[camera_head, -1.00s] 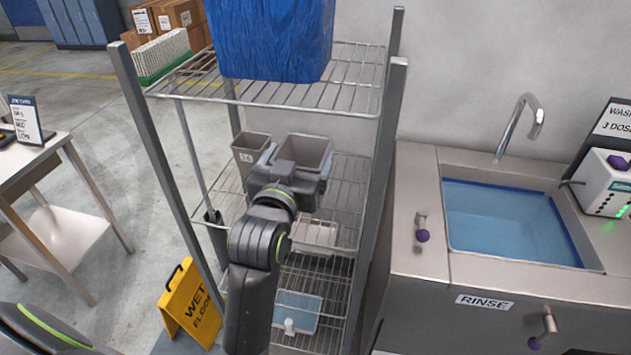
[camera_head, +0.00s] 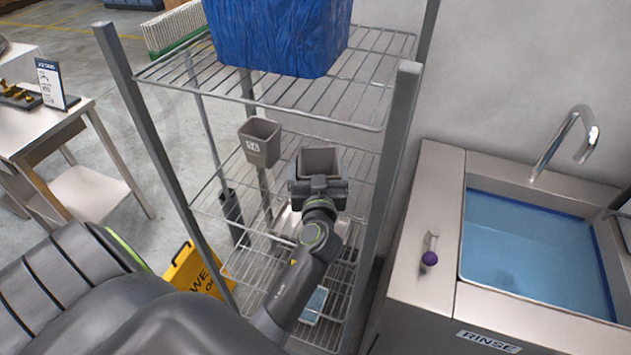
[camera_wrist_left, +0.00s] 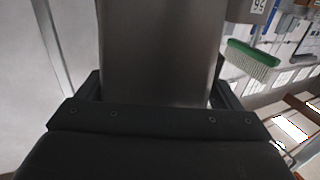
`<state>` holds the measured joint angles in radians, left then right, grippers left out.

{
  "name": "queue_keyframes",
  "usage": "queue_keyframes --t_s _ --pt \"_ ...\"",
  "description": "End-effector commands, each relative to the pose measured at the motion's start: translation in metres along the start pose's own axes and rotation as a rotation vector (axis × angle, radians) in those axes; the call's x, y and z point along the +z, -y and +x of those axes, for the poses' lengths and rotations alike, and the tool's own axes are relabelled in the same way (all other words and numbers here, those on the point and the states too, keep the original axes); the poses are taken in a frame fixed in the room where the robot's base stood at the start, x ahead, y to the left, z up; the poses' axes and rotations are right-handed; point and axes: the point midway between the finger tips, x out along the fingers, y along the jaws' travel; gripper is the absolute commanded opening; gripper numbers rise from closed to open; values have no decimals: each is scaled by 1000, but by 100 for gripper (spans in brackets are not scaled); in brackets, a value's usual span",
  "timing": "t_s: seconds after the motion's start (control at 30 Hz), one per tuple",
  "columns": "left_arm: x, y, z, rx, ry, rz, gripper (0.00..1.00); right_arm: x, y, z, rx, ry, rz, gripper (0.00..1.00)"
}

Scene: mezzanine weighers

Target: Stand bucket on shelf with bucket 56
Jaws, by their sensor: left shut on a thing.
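My left gripper (camera_head: 319,186) is shut on a grey-brown square bucket (camera_head: 320,161) with an open top. The bucket is upright over the right part of the middle wire shelf (camera_head: 212,204); I cannot tell whether its base touches the wires. Its side fills the upper middle of the left wrist view (camera_wrist_left: 160,50), between the jaws. The smaller bucket 56 (camera_head: 260,145), with a white label, stands to its left on the same shelf, with a gap between them. Part of bucket 56 also shows at the top right of the left wrist view (camera_wrist_left: 240,10). My right gripper is out of view.
A blue-lined bin (camera_head: 280,35) stands on the top shelf above. Grey rack posts (camera_head: 385,190) flank the shelf opening. A rinse sink (camera_head: 530,235) is at right. A yellow wet-floor sign (camera_head: 195,275) and a side table (camera_head: 40,135) are at left.

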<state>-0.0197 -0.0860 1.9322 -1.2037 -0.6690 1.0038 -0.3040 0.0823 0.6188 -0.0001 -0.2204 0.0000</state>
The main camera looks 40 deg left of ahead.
Motion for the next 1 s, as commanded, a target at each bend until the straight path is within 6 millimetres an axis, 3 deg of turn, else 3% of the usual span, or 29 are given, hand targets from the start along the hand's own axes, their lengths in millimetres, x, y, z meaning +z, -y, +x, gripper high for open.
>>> queue_keyframes --t_s 0.17,0.4,0.83,0.87,0.93,1.0 --pt "13 0 0 0 -3 0 45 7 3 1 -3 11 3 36" --pt "42 0 0 0 -1 0 45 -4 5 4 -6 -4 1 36" --pt "49 -1 0 1 -3 -2 45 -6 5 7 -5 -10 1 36" --pt "50 0 0 0 -1 -2 89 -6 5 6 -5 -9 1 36" --pt "49 0 0 0 0 -2 99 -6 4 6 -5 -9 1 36" --pt "49 0 0 0 0 -2 100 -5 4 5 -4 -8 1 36"
